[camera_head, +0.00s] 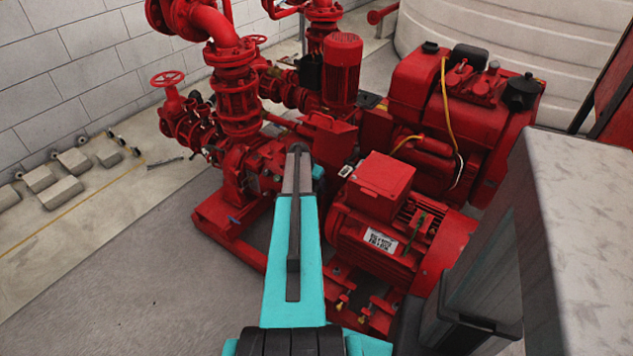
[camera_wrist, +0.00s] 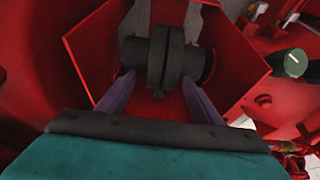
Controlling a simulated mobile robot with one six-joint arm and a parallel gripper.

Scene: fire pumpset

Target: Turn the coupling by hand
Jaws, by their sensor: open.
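The coupling (camera_wrist: 166,58) is a dark, ribbed disc on a horizontal shaft in the upper middle of the wrist view. It sits inside a red guard (camera_wrist: 232,52) that is open towards me. My gripper (camera_wrist: 158,88) is open, with one finger on each side of the coupling's lower part. I cannot tell whether the fingers touch it. In the head view my arm reaches over the pumpset, and the coupling is hidden behind it, between the red pump (camera_head: 243,165) and the red electric motor (camera_head: 385,225).
A diesel engine (camera_head: 450,110) stands at the back right, before a white tank (camera_head: 530,50). A grey cabinet (camera_head: 590,220) is close on the right. Red pipes and a handwheel (camera_head: 167,79) rise at the left. Concrete blocks (camera_head: 60,185) line the wall. The floor at lower left is clear.

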